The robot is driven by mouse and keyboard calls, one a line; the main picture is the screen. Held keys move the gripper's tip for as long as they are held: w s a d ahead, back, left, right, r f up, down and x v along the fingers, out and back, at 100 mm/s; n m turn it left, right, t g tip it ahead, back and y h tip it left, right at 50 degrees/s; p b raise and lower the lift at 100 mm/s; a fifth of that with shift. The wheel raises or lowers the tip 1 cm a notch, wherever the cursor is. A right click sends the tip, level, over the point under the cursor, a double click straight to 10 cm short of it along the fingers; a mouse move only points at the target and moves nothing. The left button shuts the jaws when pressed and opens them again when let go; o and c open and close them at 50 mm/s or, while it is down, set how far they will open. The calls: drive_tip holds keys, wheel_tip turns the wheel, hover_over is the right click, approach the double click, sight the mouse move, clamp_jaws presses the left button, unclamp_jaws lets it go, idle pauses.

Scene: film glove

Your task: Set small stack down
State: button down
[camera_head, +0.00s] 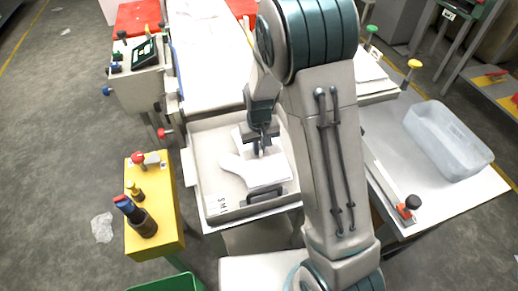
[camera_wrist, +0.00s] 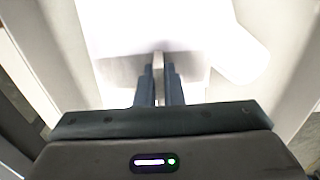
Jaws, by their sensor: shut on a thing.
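The small stack (camera_head: 262,170) is a white, flat pile of film gloves with a thumb shape sticking out to the left in the head view. It is inside a light grey tray (camera_head: 213,205) marked with size letters. My gripper (camera_head: 260,148) reaches down into the tray and is shut on the stack's edge. In the wrist view the stack (camera_wrist: 160,25) is overexposed white, and the two dark fingers (camera_wrist: 160,75) pinch a thin part of it. I cannot tell whether the stack touches the tray floor.
A yellow stand (camera_head: 160,215) with knobs and a dark cylinder is left of the tray. A translucent bin (camera_head: 447,140) sits on the white table at right. A long white surface (camera_head: 208,60) lies behind the tray. A green bin (camera_head: 165,286) is at the bottom.

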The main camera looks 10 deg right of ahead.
drive_tip(key=shift+f, duration=0.4)
drive_tip(key=shift+f, duration=0.1)
drive_tip(key=shift+f, duration=0.15)
drive_tip(key=c, duration=1.5)
unclamp_jaws()
drive_tip(key=shift+c, duration=0.2)
drive_tip(key=shift+r, duration=0.2)
